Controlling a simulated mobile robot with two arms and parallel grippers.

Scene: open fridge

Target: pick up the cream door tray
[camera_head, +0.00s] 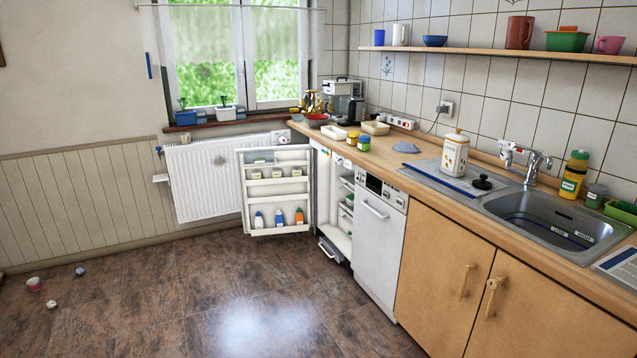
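A shallow cream tray (375,128) lies on the far part of the wooden counter, near the wall. A paler, whitish tray (334,132) lies just left of it. The cream one matches the named tray best by colour, but I cannot tell for sure which is the door tray. The open fridge door (240,195) stands to the left of the fridge and carries racks with small cartons and several bottles. Neither of my grippers shows in this view.
The dishwasher (377,245) is right of the open fridge. A cup (34,284) and small items lie on the left floor; the middle floor is clear.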

